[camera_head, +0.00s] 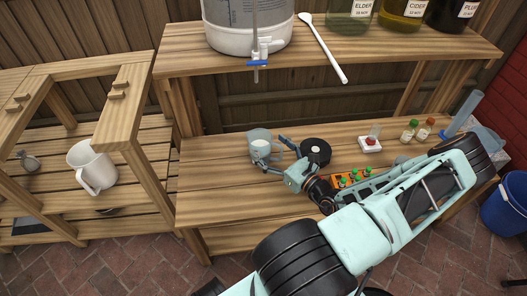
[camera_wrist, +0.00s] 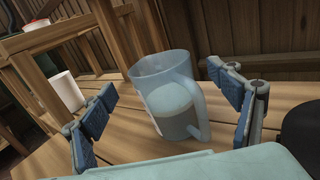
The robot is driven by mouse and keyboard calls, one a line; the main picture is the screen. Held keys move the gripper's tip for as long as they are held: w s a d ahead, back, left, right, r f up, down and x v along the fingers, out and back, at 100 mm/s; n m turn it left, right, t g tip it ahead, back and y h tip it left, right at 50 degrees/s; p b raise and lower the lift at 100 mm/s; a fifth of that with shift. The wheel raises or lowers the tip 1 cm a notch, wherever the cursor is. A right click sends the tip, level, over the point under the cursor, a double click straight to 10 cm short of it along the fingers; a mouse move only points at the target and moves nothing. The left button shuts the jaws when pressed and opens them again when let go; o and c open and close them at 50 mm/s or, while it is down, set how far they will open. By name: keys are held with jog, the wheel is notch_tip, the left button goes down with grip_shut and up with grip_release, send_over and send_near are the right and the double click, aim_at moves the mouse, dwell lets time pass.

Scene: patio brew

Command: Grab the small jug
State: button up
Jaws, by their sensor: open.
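The small jug (camera_head: 258,136) is a clear, bluish jug with a handle, standing upright on the lower wooden shelf in the head view. In the wrist view the jug (camera_wrist: 168,98) stands between my fingers, with pale content inside and its handle on the right side. My gripper (camera_head: 274,150) is open around the jug from the near right side. In the wrist view my gripper (camera_wrist: 165,115) has one finger left and one right of the jug, with gaps visible on both sides. Neither finger appears to touch it.
A black round disc (camera_head: 315,151) lies right of the jug. Small bottles (camera_head: 410,131) and a white scale (camera_head: 370,144) stand farther right. A white pitcher (camera_head: 93,168) stands on the left bench. A white bucket with a tap (camera_head: 247,27) stands on the shelf above.

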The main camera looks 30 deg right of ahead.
aim_at(252, 133)
jog(key=w, duration=0.3)
jog(key=w+b, duration=0.1)
jog(key=shift+w+a, duration=0.25)
jog(key=shift+a, duration=0.05)
jog(key=shift+c, duration=0.3)
jog(key=c, duration=1.6)
jog(key=shift+r, duration=0.1)
